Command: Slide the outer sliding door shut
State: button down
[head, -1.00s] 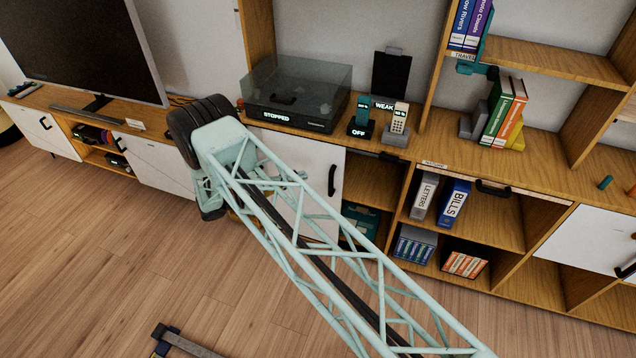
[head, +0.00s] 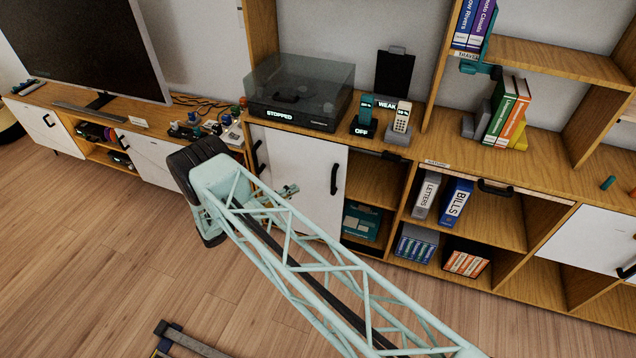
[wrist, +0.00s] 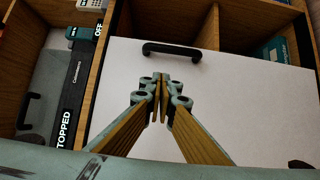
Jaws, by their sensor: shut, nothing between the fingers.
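The white sliding door (head: 310,172) is in the cabinet under the turntable, with a black handle (head: 335,178) near its right edge. The open wooden compartment to its right is uncovered. Another black handle (head: 258,158) shows near the left end of the white front; I cannot tell if it is on a second panel. My gripper (head: 288,190) is in front of the white front, left of the right handle. In the wrist view my gripper (wrist: 162,88) is shut and empty over the white face, below the handle (wrist: 172,50) in the picture. I cannot tell whether it touches the door.
A teal box (head: 361,221) is in the open compartment. Binders (head: 455,202) fill part of the shelf further right. The wood floor in front is mostly clear.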

aim_at(319, 168)
jog(key=shift+d, duration=0.1)
jog(key=s+d+b+x, duration=0.1)
jog(key=s+b+x, duration=0.1)
jog(key=x, duration=1)
jog(key=shift+d, duration=0.6)
jog(key=shift+s+d, duration=0.1)
jog(key=shift+s, duration=0.05)
